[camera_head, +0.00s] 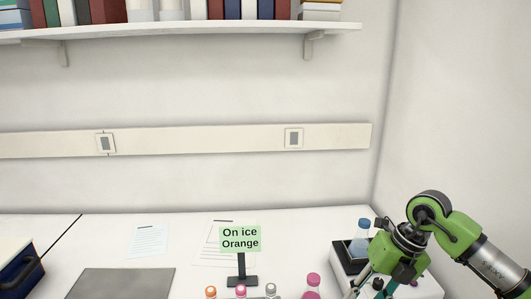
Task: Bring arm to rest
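My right arm comes in from the right, and its green and dark gripper (368,289) points down at the lower right. It is over or in front of a black and white rack (347,256); I cannot tell whether it touches anything there. Its fingertips are at the bottom edge and partly cut off, so its opening is unclear. My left arm and gripper are not in view.
A sign (240,238) reading "On ice Orange" stands on the white bench (110,240). Several small capped bottles (271,290) are in front. A blue-capped bottle (360,240) is at the rack. A grey plate (122,283) and dark blue box (22,270) are left.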

